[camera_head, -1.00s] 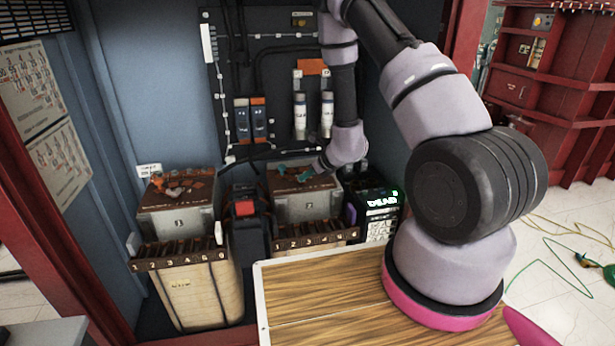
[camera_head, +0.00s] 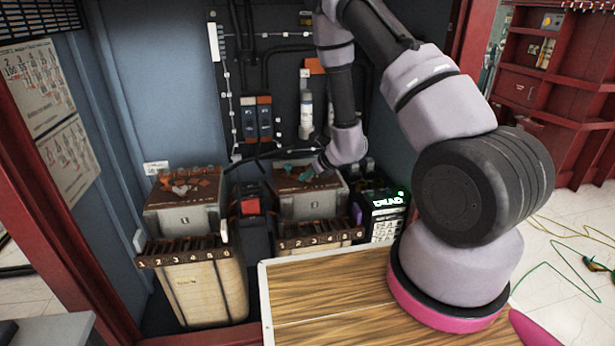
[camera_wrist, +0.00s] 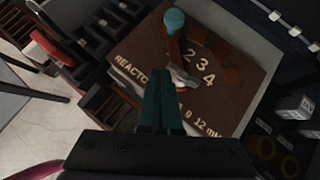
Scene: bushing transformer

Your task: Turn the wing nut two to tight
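In the wrist view, my gripper (camera_wrist: 160,74) has its two dark green fingers side by side, with only a thin dark line between them. They point at the brown dial plate (camera_wrist: 222,92), which is marked "REACTO" and with numbers. A silver wing nut (camera_wrist: 184,79) shows just right of the fingertips; I cannot tell whether they touch it, and nothing is visible between them. A brown lever with a teal knob (camera_wrist: 174,20) lies beyond. In the head view, the right grey box (camera_head: 300,206) carries this brown top, and my wrist partly covers it.
A similar grey box (camera_head: 185,220) with a brown top stands at left. A black box with a red part (camera_head: 250,205) is between them, and a lit black device (camera_head: 385,212) is at right. Fuses (camera_head: 306,115) line the back panel. A wooden surface (camera_head: 325,290) is in front.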

